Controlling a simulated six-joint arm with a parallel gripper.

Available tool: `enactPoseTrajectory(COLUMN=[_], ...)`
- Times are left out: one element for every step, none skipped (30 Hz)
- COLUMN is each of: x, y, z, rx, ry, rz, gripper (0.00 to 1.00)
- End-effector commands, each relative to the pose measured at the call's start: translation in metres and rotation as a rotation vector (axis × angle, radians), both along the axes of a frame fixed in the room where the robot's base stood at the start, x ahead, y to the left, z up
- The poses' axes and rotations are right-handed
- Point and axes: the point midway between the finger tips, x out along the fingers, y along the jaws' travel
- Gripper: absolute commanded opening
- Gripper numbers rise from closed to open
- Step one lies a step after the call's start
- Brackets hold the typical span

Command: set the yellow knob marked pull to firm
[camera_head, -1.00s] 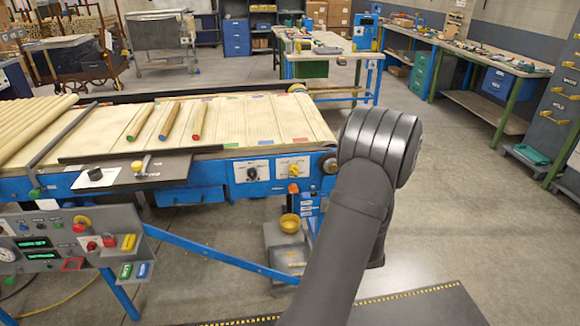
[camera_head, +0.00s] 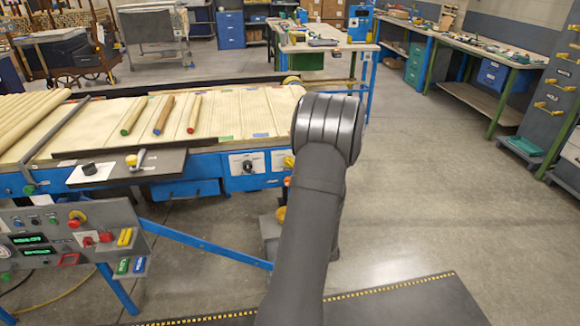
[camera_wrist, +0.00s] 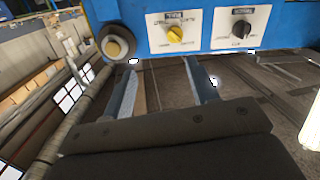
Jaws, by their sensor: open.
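The yellow knob (camera_wrist: 175,34) sits on a white label plate on the blue conveyor side, near the top of the wrist view, where the plate appears upside down. Its pointer setting is too small to read surely. In the head view the yellow knob (camera_head: 288,162) is partly hidden by my arm. My gripper (camera_wrist: 160,68) is open and empty, its two fingers apart. The fingertips lie below the knob in the wrist picture and do not touch it. In the head view my gripper is hidden behind my arm.
A black knob (camera_wrist: 242,29) on a similar plate is beside the yellow one. A round roller end (camera_wrist: 115,46) stands out at the other side. A dark shelf with a small yellow-topped lever (camera_head: 132,160) juts from the conveyor. A control panel (camera_head: 68,238) stands at lower left.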

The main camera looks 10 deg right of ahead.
Motion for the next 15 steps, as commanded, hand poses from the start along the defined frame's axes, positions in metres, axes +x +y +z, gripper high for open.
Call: enactPoseTrajectory(x=[0.001,0.002,0.003,0.004,0.005,0.008,0.01,0.014,0.02,0.025,0.03,0.038,0.045,0.051,0.061], y=[0.013,0.018,0.022,0.025,0.026,0.027,0.027,0.027,0.026,0.026,0.027,0.027,0.027,0.027,0.027], z=[0.002,0.004,0.006,0.007,0.007,0.008,0.008,0.008,0.008,0.007,0.008,0.007,0.007,0.007,0.008], rx=[0.017,0.026,0.035,0.039,0.041,0.042,0.043,0.042,0.042,0.042,0.042,0.042,0.042,0.042,0.041], ry=[-0.021,-0.033,-0.043,-0.05,-0.054,-0.057,-0.057,-0.057,-0.057,-0.056,-0.057,-0.056,-0.057,-0.057,-0.057], rz=[0.016,0.021,0.026,0.029,0.03,0.032,0.032,0.031,0.031,0.03,0.031,0.031,0.032,0.032,0.032], gripper=[0.54,0.54,0.54,0.54,0.54,0.54,0.54,0.54,0.54,0.54,0.54,0.54,0.54,0.54,0.54])
